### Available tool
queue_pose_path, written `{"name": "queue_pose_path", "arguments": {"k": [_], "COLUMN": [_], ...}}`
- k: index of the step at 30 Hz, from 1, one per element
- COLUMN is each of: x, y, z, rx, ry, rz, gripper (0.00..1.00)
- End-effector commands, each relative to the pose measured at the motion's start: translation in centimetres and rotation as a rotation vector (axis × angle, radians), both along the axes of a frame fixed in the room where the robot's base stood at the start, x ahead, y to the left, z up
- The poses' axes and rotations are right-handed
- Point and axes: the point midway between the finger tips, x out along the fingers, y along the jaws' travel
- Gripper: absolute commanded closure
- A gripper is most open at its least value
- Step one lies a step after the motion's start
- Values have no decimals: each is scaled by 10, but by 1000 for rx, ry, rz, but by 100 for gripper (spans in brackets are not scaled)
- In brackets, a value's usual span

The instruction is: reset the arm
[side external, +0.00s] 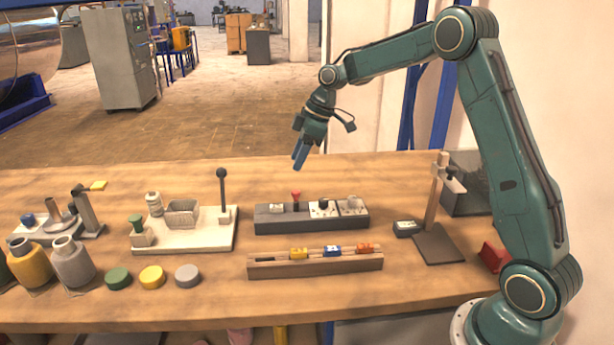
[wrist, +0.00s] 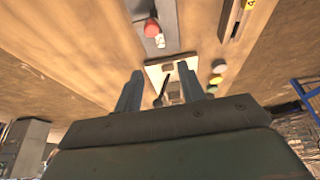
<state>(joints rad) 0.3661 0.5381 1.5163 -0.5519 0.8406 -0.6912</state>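My gripper (side external: 300,155) hangs in the air above the back part of the wooden table, pointing down and slightly left in the side view. It touches nothing. In the wrist view its two blue fingers (wrist: 160,71) stand apart with nothing between them, so it is open and empty. Below it in the side view is the dark grey block (side external: 262,223) with a red knob (side external: 296,195) and white-topped parts. The cream board (side external: 215,242) with an upright black lever (side external: 222,190) lies to its left; the board shows beyond the fingers in the wrist view (wrist: 152,73).
A wooden rack (side external: 315,267) with small coloured pieces lies in front. Green, yellow and grey discs (side external: 151,277), jars (side external: 72,262) and a grey stand (side external: 88,213) are at left. A post stand (side external: 437,245) and red object (side external: 495,257) are at right. Air around my gripper is clear.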

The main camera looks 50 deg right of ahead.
Motion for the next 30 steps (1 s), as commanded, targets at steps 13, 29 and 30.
{"name": "queue_pose_path", "arguments": {"k": [13,29,30], "x": [0,-36,-43], "y": [0,26,30], "z": [0,43,49], "rx": [0,-21,-23], "ry": [0,-1,-1], "rz": [0,-94,-111], "gripper": [60,60,60]}}
